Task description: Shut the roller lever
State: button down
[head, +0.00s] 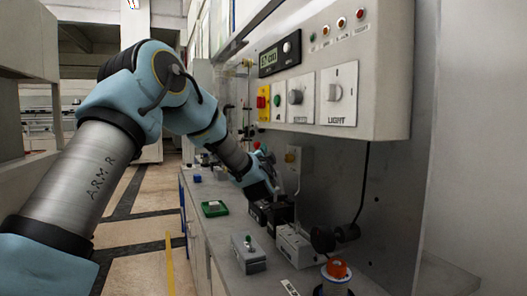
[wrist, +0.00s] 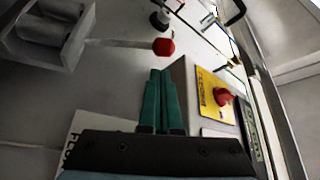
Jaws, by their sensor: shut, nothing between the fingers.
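The roller lever shows in the wrist view as a thin pale rod ending in a red ball knob (wrist: 163,46). The rod runs left to a grey housing with two rollers (wrist: 45,28). My gripper (wrist: 161,73) has green fingers pressed together with nothing between them. In that picture the fingertips lie just below the red knob, with a small gap; I cannot tell the depth between them. In the head view my arm reaches to the bench below the control box, and the fingers and lever are too small and partly hidden to make out clearly.
A yellow plate with a red button (wrist: 223,97) is right of my fingers; it also shows in the head view (head: 263,102). The grey control box (head: 385,70) overhangs the bench. A green tray (head: 215,209), a grey switch box (head: 248,254) and an orange-topped container (head: 337,270) stand on the bench.

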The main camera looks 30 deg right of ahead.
aim_at(257, 147)
jog(key=shift+p+x, duration=0.45)
jog(key=shift+x, duration=1.5)
jog(key=shift+a+f, duration=0.1)
jog(key=shift+f, duration=0.05)
jog(key=a+n+b, duration=0.1)
jog(key=b, duration=0.1)
jog(key=a+f+n+b, duration=0.1)
jog(key=b, duration=0.2)
jog(key=shift+w+a+f+t, duration=0.2)
jog(key=shift+t, duration=0.2)
jog(key=w+a+f+n+t+b, duration=0.1)
jog(key=a+f+n+b, duration=0.1)
jog(key=a+f+b, duration=0.7)
jog(key=shift+a+f+y+b, duration=0.4)
jog(key=shift+f+b, duration=0.75)
jog(key=shift+b, duration=2.7)
jog(key=shift+w, duration=0.1)
